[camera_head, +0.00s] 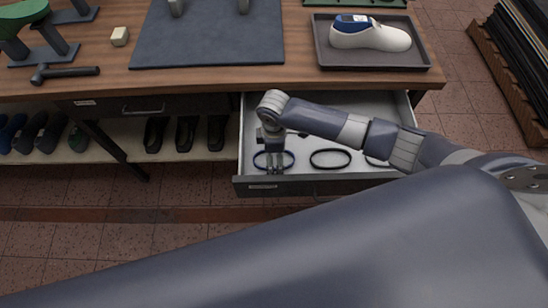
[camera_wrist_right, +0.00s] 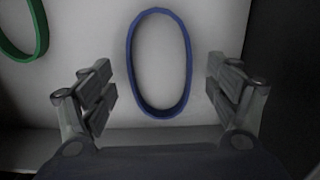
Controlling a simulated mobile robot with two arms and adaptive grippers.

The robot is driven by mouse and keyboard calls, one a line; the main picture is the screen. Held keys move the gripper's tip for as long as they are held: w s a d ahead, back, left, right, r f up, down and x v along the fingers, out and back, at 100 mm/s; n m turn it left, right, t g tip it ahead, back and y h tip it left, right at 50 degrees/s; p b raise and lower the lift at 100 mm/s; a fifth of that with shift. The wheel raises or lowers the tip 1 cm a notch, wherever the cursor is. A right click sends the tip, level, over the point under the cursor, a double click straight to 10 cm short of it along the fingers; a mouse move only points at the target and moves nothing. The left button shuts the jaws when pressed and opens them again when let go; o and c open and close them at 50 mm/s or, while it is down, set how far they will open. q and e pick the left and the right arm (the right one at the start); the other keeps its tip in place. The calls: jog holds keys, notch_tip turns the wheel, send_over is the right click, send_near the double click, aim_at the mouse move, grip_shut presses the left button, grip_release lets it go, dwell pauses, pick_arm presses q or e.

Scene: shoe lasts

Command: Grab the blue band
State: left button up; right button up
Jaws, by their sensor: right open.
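The blue band (camera_wrist_right: 131,65) is an upright-looking oval loop in the right wrist view, lying on the pale drawer floor. In the head view the blue band (camera_head: 291,160) lies at the left end of the open drawer, partly covered by my gripper. My right gripper (camera_head: 274,168) reaches down over it. In the wrist view my right gripper (camera_wrist_right: 163,88) is open, one finger on each side of the band, with a gap to both. Nothing is held. My left gripper is not in view.
The open drawer (camera_head: 315,188) also holds a dark band (camera_head: 330,167) and another, partly hidden by my arm. A green band (camera_wrist_right: 44,35) shows in the wrist view.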

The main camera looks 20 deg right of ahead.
jog(key=shift+f, duration=0.35)
jog(key=c, duration=0.9)
jog(key=shift+r, duration=0.1)
